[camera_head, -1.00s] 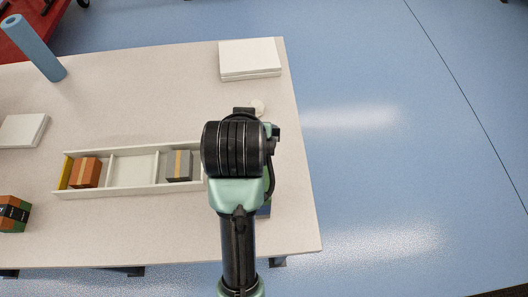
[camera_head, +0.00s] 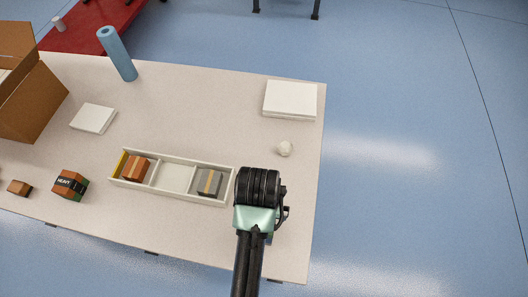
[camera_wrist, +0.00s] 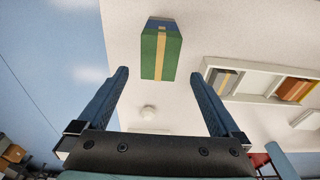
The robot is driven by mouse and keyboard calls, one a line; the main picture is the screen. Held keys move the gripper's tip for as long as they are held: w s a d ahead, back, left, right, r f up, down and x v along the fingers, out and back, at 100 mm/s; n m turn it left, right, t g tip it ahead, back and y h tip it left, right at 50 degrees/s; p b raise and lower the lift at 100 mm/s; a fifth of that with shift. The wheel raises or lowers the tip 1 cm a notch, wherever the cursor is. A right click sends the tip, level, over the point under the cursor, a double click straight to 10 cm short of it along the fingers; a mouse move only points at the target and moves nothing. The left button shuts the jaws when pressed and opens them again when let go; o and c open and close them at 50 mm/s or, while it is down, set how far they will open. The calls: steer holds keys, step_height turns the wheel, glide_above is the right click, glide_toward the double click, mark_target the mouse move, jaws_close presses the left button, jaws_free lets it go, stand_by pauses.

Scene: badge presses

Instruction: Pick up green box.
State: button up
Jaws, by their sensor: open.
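The green box (camera_wrist: 160,52) has a tan stripe down its middle and a blue end. In the wrist view it stands on the pale table, ahead of my gripper (camera_wrist: 160,75) and roughly centred between the fingers. The fingers are apart with nothing held between them. How far the fingertips are above the box is hard to tell.
A white divided tray (camera_head: 174,193) holds an orange box (camera_head: 135,168) and a grey box (camera_head: 209,181); its middle compartment is empty. A "HEAVY" box (camera_head: 70,184) lies left. A round white object (camera_head: 285,149) and white stack (camera_head: 290,100) are behind. The table's right edge is close.

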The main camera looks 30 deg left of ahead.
steer(key=f, duration=0.2)
steer(key=shift+w+f, duration=0.2)
steer(key=shift+f, duration=0.1)
steer(key=shift+w+f+p, duration=0.2)
steer(key=shift+f+p, duration=0.5)
steer(key=shift+f, duration=1.9)
steer(key=c, duration=1.3)
